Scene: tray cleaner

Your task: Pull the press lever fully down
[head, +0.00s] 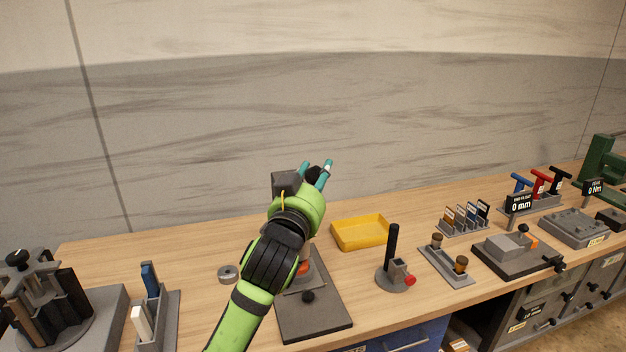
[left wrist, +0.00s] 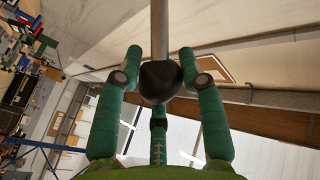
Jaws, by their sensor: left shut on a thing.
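My left gripper (head: 318,174) is raised above the bench, its teal fingers around a black ball knob (head: 312,175). In the left wrist view the knob (left wrist: 159,81) sits between the fingers of the gripper (left wrist: 160,88), at the end of a straight silver lever rod (left wrist: 159,30). The rod runs out of the top of that view, so its other end is not seen. In the head view my arm hides the rod and part of the dark base plate (head: 317,322) below. My right gripper is not in view.
A yellow tray (head: 361,233) lies right of my arm, and a black post with a red knob (head: 392,265) stands nearer. A grey ring (head: 228,273) lies to the left. Fixtures crowd the right side, with a green machine (head: 603,160) at the far end.

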